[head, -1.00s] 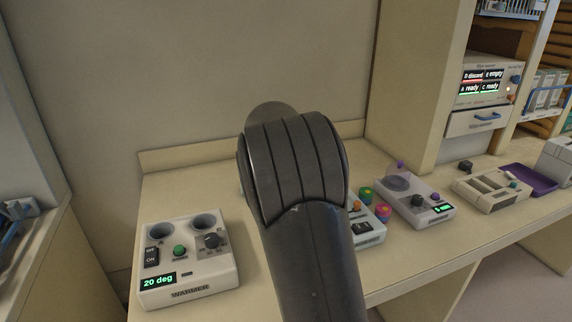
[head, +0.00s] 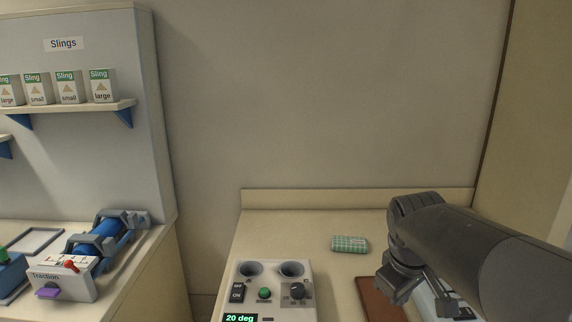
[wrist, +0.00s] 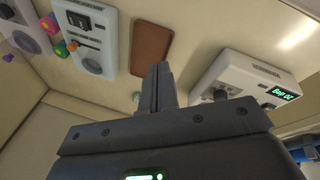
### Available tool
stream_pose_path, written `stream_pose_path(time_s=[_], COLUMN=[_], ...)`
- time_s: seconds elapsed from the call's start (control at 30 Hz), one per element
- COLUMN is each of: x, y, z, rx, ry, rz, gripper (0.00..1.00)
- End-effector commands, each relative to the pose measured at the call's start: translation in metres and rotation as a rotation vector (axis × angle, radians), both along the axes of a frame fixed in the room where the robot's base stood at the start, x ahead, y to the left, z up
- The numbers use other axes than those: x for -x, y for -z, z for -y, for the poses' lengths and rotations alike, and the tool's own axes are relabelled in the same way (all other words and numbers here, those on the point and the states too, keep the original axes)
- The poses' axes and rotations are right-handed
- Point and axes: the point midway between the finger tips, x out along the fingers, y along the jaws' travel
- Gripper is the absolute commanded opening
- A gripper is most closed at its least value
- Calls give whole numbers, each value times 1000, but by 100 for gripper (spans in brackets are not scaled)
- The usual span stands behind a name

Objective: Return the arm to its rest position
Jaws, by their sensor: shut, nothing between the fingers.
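My arm comes in from the right edge in the head view and bends down at the wrist. My gripper (head: 397,284) hangs over the right part of the counter, beside a brown pad (head: 379,299), and hides part of a pale device behind it. In the wrist view my gripper (wrist: 161,70) has its two dark fingers together, with nothing between them. The brown pad (wrist: 152,48) lies beyond the fingertips there, with the warmer (wrist: 245,82) to the right.
The warmer (head: 266,277) stands on the counter, reading 20 deg. A green checkered roll (head: 349,244) lies near the back wall. At left are a traction device (head: 62,279) and a shelf of sling boxes (head: 68,88). A pale device (wrist: 97,45) shows in the wrist view.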

Motion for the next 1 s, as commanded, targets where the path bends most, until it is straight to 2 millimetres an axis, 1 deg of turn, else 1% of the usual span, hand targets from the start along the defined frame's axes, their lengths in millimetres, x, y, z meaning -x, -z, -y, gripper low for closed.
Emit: stream_pose_path(time_s=[0.03, 0.2, 0.3, 0.4, 0.5, 0.6, 1.0], x=[15, 58, 79, 96, 105, 110, 111], y=[-2, 2, 7, 12, 16, 19, 19], z=[-8, -34, -47, -57, -63, -66, -67], rx=[-36, -166, -235, -287, -324, -341, -346], ry=[44, 211, 300, 371, 418, 443, 449], rz=[37, 140, 189, 224, 246, 257, 258], gripper=[0, 0, 0, 0, 0, 0, 0])
